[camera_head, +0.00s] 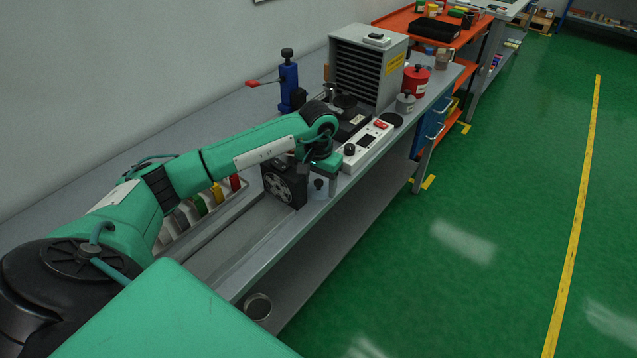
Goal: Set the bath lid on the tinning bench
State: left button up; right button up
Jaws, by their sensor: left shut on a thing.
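My left arm reaches in from the left over the tinning bench (224,248). My left gripper (325,184) points down near the bench's front edge, beside a black fan unit (284,187). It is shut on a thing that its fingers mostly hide. A small grey piece with a black knob (318,185) shows at the fingers and looks like the bath lid; whether it touches the bench I cannot tell. Just behind stands a white-fronted unit (368,147) with a red switch and dark top. My right gripper is not in view.
A grey louvred cabinet (366,68), a red pot (415,80), a grey pot (405,102) and a dark disc (391,119) stand farther along. A blue stand (289,86) is at the back. Coloured bins lie under my arm. Green floor is clear at right.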

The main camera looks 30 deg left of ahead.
pick_arm(q)
jog(key=shift+f+b, duration=0.35)
jog(key=shift+b, duration=0.05)
dwell(0.4)
jog(key=o, duration=1.3)
jog(key=shift+r+p, duration=1.3)
jog(key=shift+r, duration=2.25)
